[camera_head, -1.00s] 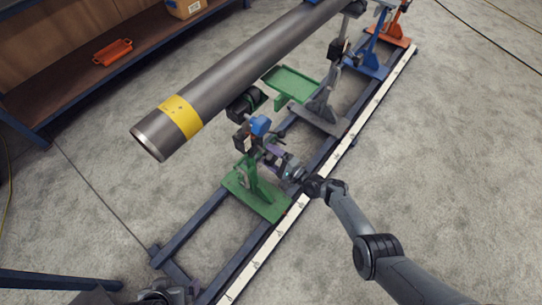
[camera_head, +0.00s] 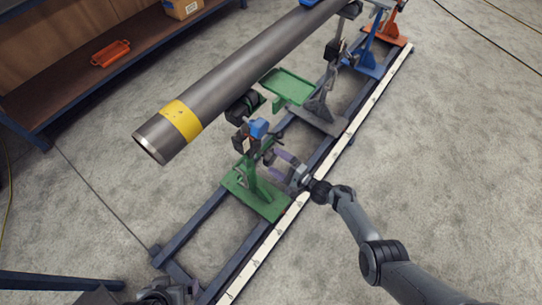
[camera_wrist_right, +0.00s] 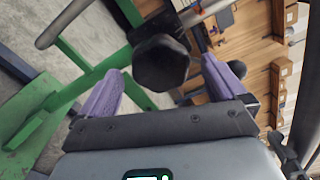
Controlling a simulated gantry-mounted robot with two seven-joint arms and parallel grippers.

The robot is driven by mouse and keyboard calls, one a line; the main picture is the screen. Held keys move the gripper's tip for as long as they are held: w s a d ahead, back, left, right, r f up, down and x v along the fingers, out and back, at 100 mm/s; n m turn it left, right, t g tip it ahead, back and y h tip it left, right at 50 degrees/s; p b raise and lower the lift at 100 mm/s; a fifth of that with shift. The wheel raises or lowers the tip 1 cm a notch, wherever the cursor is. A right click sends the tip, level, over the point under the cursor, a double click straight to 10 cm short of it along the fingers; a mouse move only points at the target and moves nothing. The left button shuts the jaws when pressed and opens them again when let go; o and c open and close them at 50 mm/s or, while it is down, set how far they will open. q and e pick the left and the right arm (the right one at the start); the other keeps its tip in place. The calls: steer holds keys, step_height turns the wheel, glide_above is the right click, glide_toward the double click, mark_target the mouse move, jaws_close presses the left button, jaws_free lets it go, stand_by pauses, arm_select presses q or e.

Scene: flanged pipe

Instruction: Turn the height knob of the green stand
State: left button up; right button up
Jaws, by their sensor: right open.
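The green stand (camera_head: 256,190) is upright on the rail frame, below the near end of the grey pipe (camera_head: 230,75). My right gripper (camera_head: 277,157) is beside it on the right, with its purple fingers pointing at the stand. In the right wrist view the black knob (camera_wrist_right: 161,63) appears between the spread fingers of my right gripper (camera_wrist_right: 164,68). The fingers are open, with visible room on both sides of the knob. Whether the knob lies fully between the fingertips or a little beyond them is hard to tell. My left gripper is not clearly seen.
A green tray (camera_head: 290,87) and a grey stand (camera_head: 321,108) are behind the green stand. Blue (camera_head: 369,58) and orange (camera_head: 391,30) stands are farther along the frame. A wooden shelf (camera_head: 70,70) is at the upper left. The floor right of the frame is clear.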

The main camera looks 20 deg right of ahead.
arm_select(q)
steer(key=r+p, duration=0.2)
steer(key=shift+d+r, duration=0.2)
steer(key=shift+r, duration=0.1)
arm_select(e)
steer(key=v, duration=0.6)
steer(key=shift+s+d, duration=0.25)
steer(key=shift+s, duration=0.05)
arm_select(q)
steer(key=shift+a, duration=0.1)
